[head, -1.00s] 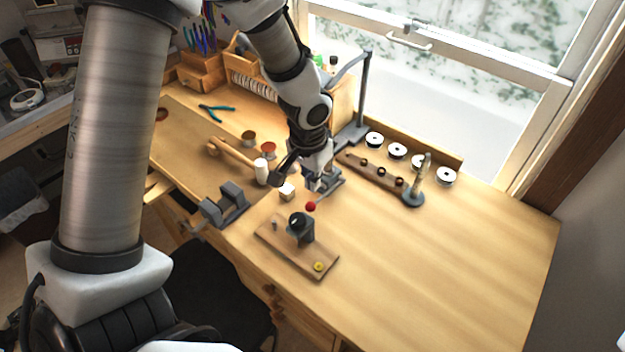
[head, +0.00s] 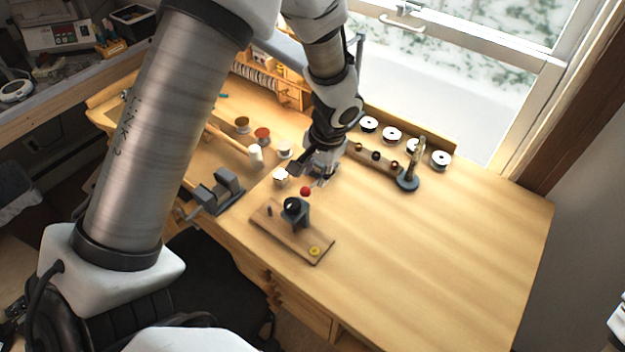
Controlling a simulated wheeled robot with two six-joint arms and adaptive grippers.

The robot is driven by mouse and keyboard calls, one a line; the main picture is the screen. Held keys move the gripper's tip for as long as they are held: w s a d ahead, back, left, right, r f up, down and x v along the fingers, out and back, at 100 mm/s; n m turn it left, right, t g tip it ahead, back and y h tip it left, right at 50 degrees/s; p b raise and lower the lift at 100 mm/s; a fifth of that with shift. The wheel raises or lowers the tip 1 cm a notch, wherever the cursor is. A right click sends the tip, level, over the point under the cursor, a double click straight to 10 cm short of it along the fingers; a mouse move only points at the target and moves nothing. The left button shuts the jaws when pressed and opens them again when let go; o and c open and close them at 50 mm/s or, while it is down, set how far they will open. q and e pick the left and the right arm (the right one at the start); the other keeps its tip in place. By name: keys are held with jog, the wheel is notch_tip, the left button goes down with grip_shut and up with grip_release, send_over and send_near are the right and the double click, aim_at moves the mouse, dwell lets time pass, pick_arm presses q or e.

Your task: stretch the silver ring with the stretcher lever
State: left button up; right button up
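The ring stretcher has a wooden base (head: 281,240) and a dark post (head: 303,216), and stands near the table's front edge in the head view. Its lever ends in a red ball knob (head: 305,191) just behind the post. My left gripper (head: 318,180) points down just behind and slightly right of the knob, apparently apart from it. Its fingers are small and partly hidden by its own body, so their opening is unclear. I cannot make out the silver ring.
A mallet (head: 232,142), several spools (head: 391,135) and a stand with a round base (head: 408,182) are farther back. The right of the table (head: 450,245) is clear.

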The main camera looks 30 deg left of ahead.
aim_at(312, 185)
pick_arm(q)
jog(key=f, duration=0.2)
jog(key=a+f, duration=0.1)
jog(key=f, duration=0.1)
jog(key=shift+f, duration=0.25)
jog(key=shift+w+f, duration=0.2)
jog(key=shift+f, duration=0.15)
jog(key=shift+s+r, duration=0.15)
jog(key=shift+c, duration=1.4)
jog(key=shift+s, duration=0.1)
grip_shut()
